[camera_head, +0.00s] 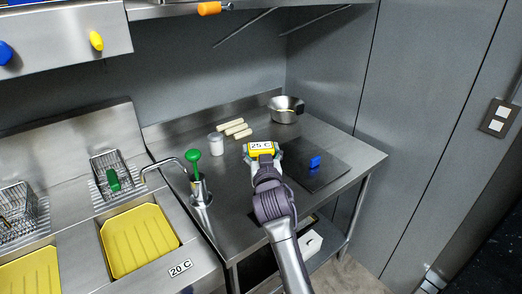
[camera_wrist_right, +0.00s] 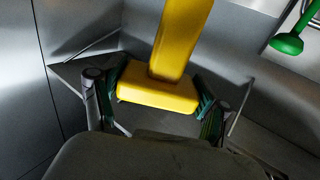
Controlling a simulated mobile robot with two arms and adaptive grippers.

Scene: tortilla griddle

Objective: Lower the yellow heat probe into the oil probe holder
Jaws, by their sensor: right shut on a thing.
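The yellow heat probe (camera_head: 261,153) shows a "25 C" display in the head view. My right gripper (camera_head: 264,158) is shut on it and holds it over the steel counter. In the right wrist view the yellow probe (camera_wrist_right: 158,88) sits between the two green-padded fingers of the right gripper (camera_wrist_right: 155,98); its long yellow part runs up out of the picture. A slim metal holder (camera_head: 202,196) stands by the fryer edge with a green-topped tool (camera_head: 194,160) at it. I cannot tell if this is the oil probe holder. My left gripper is out of view.
Fryer vats with yellow oil (camera_head: 140,240) lie left, one marked "20 C" (camera_head: 180,268). A curved spout (camera_head: 163,162) is near the green tool. A white cup (camera_head: 216,142), pale rolls (camera_head: 236,128), a metal pan (camera_head: 286,108) and a dark board (camera_head: 325,175) with a blue block (camera_head: 314,162) occupy the counter.

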